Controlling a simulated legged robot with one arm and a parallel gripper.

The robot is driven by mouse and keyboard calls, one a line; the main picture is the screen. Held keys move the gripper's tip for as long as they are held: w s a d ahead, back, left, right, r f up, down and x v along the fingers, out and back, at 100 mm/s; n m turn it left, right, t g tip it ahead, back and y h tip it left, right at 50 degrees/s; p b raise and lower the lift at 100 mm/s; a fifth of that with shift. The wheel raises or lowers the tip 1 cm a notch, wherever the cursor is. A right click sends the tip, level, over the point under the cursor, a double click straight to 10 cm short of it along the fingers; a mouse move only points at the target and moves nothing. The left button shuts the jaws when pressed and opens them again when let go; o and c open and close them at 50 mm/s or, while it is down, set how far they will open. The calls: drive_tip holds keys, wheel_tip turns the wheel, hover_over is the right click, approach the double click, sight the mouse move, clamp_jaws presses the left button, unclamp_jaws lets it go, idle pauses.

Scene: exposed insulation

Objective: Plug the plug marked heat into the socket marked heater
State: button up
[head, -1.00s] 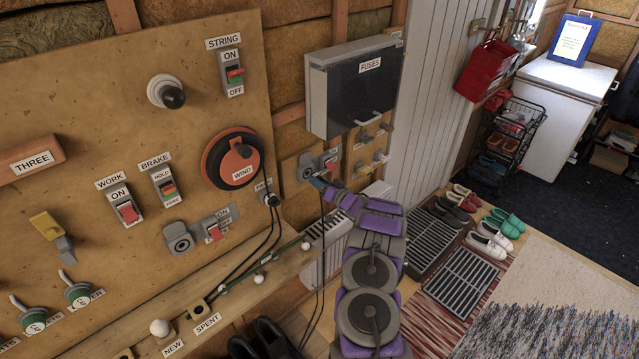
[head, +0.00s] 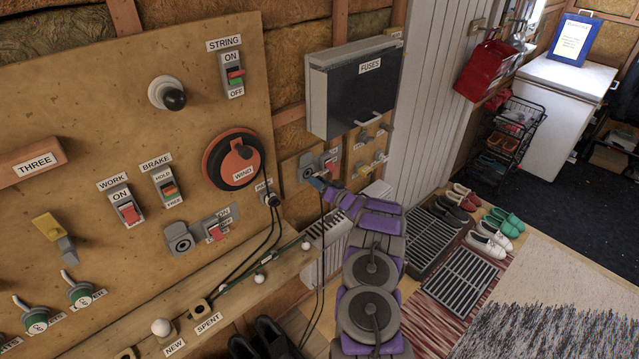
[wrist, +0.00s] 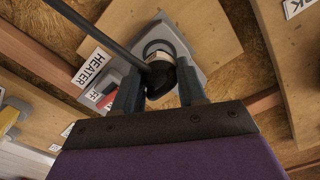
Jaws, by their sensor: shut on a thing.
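In the wrist view my gripper (wrist: 158,88) is shut on a black plug (wrist: 160,76), one finger on each side of it. A thick black cable runs from the plug to the upper left. The plug is in front of the round face of a grey socket (wrist: 168,36) with a HEATER label (wrist: 92,68) beside it. I cannot tell whether the plug is seated or just touching, and the writing on its pale band is unreadable. In the head view my gripper (head: 318,182) is at the grey socket plate (head: 306,164) below the fuse box, hiding the plug.
The fuse box (head: 358,85) hangs just above my gripper, with several small knobs (head: 370,165) to the right. A white radiator (head: 325,245) stands below. Another grey socket (head: 180,240) is on the board at left. Black cables (head: 322,250) hang near my arm.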

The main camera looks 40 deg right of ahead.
drive_tip(key=shift+w+a, duration=0.1)
drive_tip(key=shift+w, duration=1.35)
idle(0.4)
drive_tip(key=o, duration=1.3)
drive_tip(key=shift+c, duration=0.2)
drive_tip(key=shift+s, duration=0.65)
drive_tip(key=s+d+p, duration=0.1)
drive_tip(key=s+p, duration=0.1)
drive_tip(key=s, duration=1.4)
drive_tip(key=shift+d, duration=0.25)
